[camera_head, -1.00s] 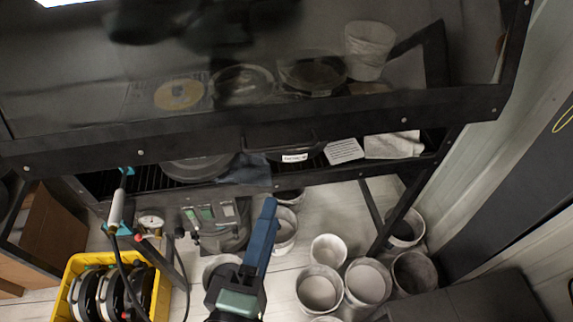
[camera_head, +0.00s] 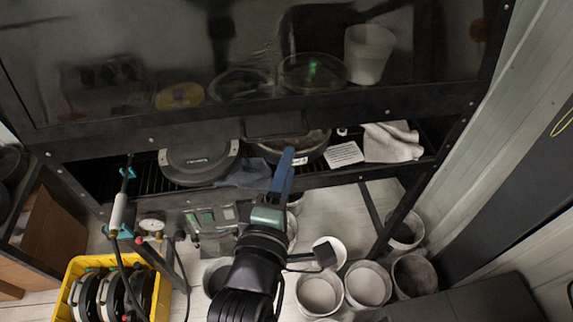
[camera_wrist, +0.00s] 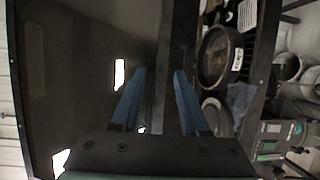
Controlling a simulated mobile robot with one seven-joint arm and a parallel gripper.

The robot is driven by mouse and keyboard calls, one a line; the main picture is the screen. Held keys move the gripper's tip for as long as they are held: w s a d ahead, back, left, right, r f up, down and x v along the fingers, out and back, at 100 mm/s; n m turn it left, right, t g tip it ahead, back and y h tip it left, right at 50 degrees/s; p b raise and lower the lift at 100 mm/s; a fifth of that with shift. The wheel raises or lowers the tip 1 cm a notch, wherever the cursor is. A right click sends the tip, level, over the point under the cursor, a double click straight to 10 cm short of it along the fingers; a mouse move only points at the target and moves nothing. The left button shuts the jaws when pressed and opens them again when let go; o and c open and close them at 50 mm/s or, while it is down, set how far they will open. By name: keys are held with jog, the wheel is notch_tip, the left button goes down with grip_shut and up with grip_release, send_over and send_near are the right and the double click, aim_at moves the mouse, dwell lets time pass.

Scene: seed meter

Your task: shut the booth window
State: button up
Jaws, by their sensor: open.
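The booth window (camera_head: 100,140) is a dark-framed glass pane across the top of the head view. Its lower rail stands apart from the booth's front sill (camera_head: 345,177), leaving an open gap. A dark handle (camera_head: 275,125) sits mid-rail. My gripper (camera_head: 287,153) has blue fingers and is in front of the gap, just below the handle in the picture. In the wrist view my gripper (camera_wrist: 158,72) is open, its fingers apart, with the window frame (camera_wrist: 175,40) beyond them. I cannot tell whether a finger touches it. No held object shows between the fingers.
On the grille inside the gap are a dark lidded disc (camera_head: 198,160), a round pan (camera_head: 300,147), a white card (camera_head: 344,154) and a cloth (camera_head: 390,145). Buckets (camera_head: 368,285) stand below right. A yellow crate (camera_head: 75,270) and hose are lower left.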

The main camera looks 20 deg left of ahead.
grip_shut()
jog(key=c, duration=0.7)
grip_release()
dwell(0.3)
jog(key=o, duration=0.7)
jog(key=shift+s, duration=0.1)
